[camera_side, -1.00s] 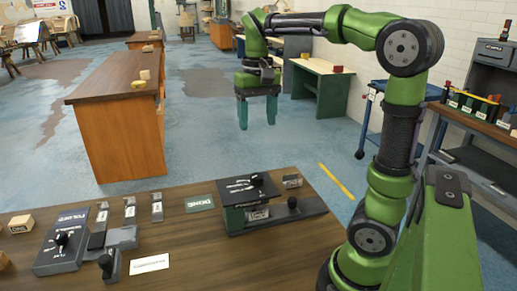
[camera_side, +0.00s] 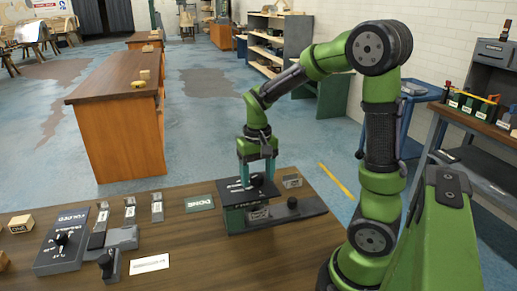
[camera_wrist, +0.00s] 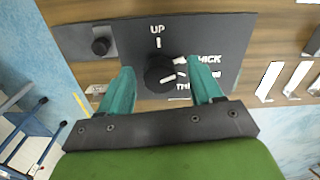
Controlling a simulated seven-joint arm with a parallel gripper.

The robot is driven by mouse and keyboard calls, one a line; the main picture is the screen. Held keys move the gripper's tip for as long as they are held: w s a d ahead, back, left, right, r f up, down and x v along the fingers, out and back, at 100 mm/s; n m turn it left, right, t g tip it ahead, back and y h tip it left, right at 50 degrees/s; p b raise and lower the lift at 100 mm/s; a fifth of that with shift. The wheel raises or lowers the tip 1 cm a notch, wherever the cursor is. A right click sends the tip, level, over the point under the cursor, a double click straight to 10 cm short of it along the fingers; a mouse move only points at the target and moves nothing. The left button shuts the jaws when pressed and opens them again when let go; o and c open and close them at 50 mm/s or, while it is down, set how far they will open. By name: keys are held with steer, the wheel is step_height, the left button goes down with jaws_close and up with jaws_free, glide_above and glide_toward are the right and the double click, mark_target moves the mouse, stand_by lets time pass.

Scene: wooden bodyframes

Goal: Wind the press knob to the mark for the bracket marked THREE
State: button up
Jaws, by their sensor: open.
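The press knob (camera_wrist: 160,72) is black and round, on a dark plate with white lettering, "UP" above it and what looks like "THICK" and a partly hidden "THIN" to its right. A white line on the knob points right; its exact alignment is unclear. In the side view the knob (camera_side: 257,180) tops the press (camera_side: 235,215). My gripper (camera_side: 258,178) is open above the plate, its teal fingers on either side of the knob; contact cannot be told. It shows in the wrist view (camera_wrist: 160,92). Several small grey labelled pieces (camera_side: 130,212) stand left; no THREE is readable.
A green DONE plate (camera_side: 199,203) lies left of the press. A small labelled block (camera_side: 292,181) stands behind right.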

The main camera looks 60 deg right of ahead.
mark_target(257, 176)
steer(key=shift+f, duration=0.1)
steer(key=c, duration=1.1)
steer(key=shift+o, duration=0.2)
steer(key=shift+m, duration=1)
steer(key=o, duration=1.1)
steer(key=shift+c, duration=0.2)
step_height(257, 176, up, 17)
